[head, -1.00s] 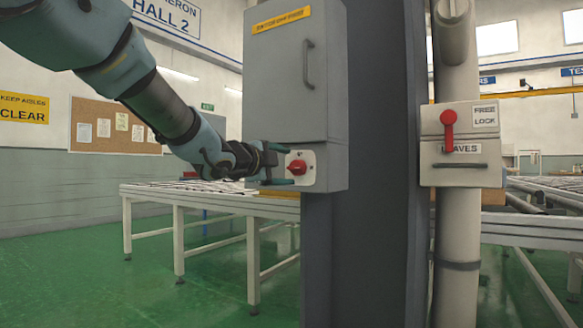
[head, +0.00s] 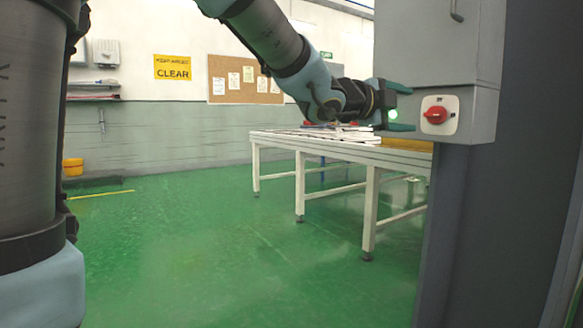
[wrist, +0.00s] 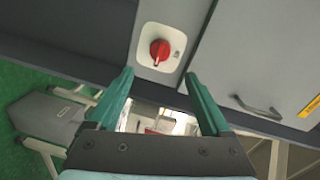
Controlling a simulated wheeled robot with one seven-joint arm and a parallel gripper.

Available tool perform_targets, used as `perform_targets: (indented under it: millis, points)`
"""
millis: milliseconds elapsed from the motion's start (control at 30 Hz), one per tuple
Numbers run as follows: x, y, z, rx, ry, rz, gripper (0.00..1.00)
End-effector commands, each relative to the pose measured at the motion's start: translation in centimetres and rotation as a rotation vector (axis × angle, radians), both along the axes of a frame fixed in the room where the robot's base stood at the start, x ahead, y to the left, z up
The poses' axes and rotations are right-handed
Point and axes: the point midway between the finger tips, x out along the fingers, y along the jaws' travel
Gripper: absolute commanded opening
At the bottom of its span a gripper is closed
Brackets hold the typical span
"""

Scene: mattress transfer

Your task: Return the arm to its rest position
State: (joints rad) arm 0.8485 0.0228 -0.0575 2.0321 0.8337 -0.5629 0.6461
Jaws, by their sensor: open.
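My gripper (head: 401,107) is open and empty at the end of my raised arm. Its green fingers point at the grey control box (head: 480,95) and stand a little short of its face. A red rotary knob (head: 436,115) on a white plate is on that face, just right of the fingertips. In the wrist view the red knob (wrist: 159,50) lies ahead of and between the two spread green fingers (wrist: 156,100), apart from them. The base of my arm is not fully in view.
A white-framed table (head: 300,170) with flat pieces on top stands behind and below my gripper. The grey box is mounted on a dark column (head: 500,240) at right. The green floor (head: 200,250) is clear at left and centre. A corkboard (head: 245,80) hangs on the far wall.

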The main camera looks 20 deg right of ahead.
Motion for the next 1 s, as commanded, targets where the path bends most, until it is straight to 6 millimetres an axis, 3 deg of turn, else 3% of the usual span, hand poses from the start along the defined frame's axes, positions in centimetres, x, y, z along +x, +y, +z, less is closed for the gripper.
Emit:
perform_targets:
  millis: [133,267,400,500,600,767,900,1000]
  points:
    - [0.9,0.6,-0.6,0.008,0.024,0.028,0.83]
    - [4.6,3.4,-3.3,0.04,0.135,0.157,0.83]
    - [10.1,9.6,-8.5,0.082,0.35,0.397,0.83]
    - [13.0,15.0,-12.6,0.1,0.521,0.585,0.83]
    - [14.7,20.8,-16.8,0.109,0.696,0.777,0.83]
    - [14.7,30.5,-23.3,0.095,0.994,1.096,0.83]
    - [12.0,38.0,-28.3,0.058,1.255,1.365,0.83]
    - [9.3,42.0,-31.0,0.024,1.419,1.528,0.83]
